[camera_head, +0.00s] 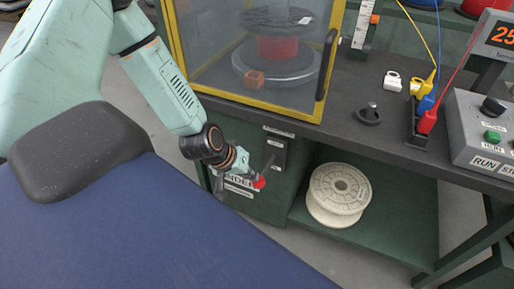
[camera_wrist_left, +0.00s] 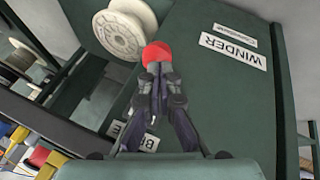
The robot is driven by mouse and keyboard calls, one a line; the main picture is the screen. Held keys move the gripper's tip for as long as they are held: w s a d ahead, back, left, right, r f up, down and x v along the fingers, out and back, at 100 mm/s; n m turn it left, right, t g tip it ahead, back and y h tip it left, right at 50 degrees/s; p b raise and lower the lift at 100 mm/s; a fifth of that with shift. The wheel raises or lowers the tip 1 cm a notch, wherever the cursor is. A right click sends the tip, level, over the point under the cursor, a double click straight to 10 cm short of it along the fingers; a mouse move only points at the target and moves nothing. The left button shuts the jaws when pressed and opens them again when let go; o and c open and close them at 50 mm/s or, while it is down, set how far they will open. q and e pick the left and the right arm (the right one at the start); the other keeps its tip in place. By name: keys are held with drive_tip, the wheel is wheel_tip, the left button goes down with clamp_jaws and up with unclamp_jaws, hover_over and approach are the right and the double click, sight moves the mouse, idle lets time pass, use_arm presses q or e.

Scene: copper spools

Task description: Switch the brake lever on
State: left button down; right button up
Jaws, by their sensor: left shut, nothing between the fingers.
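The brake lever's red ball knob (camera_head: 259,183) shows at the front of the dark green winder cabinet, below a dark labelled plate (camera_head: 277,150). My left gripper (camera_head: 250,178) is right at the knob, its fingers shut with nothing between them. In the left wrist view the red knob (camera_wrist_left: 158,54) sits just past the closed fingertips (camera_wrist_left: 158,74); I cannot tell if they touch. The lever's shaft is mostly hidden behind the gripper, and a partly covered label (camera_wrist_left: 140,136) shows beside the fingers. My right gripper is not in view.
A white spool (camera_head: 340,190) lies on the lower shelf right of the cabinet. A yellow-framed clear enclosure (camera_head: 250,105) stands on the dark bench above. A control box (camera_head: 482,135) and coloured plugs (camera_head: 427,105) are at right. A WINDER label (camera_wrist_left: 228,52) marks the cabinet face.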

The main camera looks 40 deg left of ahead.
use_arm(q)
wheel_tip(320, 180, down, 8)
drive_tip(key=b, duration=0.5)
drive_tip(key=shift+s+r, duration=0.2)
drive_tip(key=shift+s, duration=0.1)
